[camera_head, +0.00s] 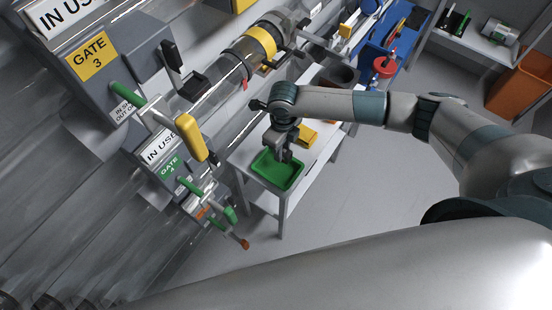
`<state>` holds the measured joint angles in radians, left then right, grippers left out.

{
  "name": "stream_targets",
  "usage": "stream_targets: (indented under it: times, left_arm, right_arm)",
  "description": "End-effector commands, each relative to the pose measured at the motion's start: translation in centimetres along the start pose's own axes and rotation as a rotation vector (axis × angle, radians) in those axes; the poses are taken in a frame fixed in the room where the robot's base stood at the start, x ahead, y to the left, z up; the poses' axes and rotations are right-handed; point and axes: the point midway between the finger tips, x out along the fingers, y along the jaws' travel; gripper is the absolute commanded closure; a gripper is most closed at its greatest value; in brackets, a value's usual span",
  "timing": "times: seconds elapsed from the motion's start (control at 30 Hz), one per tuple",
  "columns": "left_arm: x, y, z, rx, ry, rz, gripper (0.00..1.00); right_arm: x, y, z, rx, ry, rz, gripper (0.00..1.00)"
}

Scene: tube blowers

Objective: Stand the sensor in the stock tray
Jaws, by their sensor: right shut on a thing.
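The stock tray looks like the green tray (263,171) on the near end of a white table. My right gripper (286,157) points down over the tray from above, at its back right part. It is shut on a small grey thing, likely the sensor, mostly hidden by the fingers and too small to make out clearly. I cannot tell whether its lower end touches the tray floor. My left gripper is not in view.
A yellow block (308,134) lies on the white table (240,158) behind the tray, with a dark round container (338,77) further back. Gate panels with green and yellow handles (193,138) and clear tubes stand close on the left. The floor (340,195) right of the table is clear.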

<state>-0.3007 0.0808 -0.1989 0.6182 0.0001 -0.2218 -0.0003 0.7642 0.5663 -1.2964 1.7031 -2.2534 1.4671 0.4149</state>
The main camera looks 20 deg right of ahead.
Motion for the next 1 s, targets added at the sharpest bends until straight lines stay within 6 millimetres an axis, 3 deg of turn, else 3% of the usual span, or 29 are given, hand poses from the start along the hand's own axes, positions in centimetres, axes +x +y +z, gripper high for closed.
stream_targets:
  times: [0.1,0.23,0.67,1.0]
  left_arm:
    - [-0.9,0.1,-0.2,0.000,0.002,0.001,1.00]
    - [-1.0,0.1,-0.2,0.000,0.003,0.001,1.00]
    - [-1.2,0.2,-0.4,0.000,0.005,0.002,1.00]
    - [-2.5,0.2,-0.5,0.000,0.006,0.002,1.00]
  right_arm:
    - [0.8,1.6,0.4,-0.002,0.002,0.001,1.00]
    - [1.4,2.2,0.7,-0.001,0.000,-0.001,1.00]
    - [1.8,2.3,0.6,0.000,0.001,-0.001,1.00]
    - [5.2,2.3,0.6,0.001,0.001,-0.001,1.00]
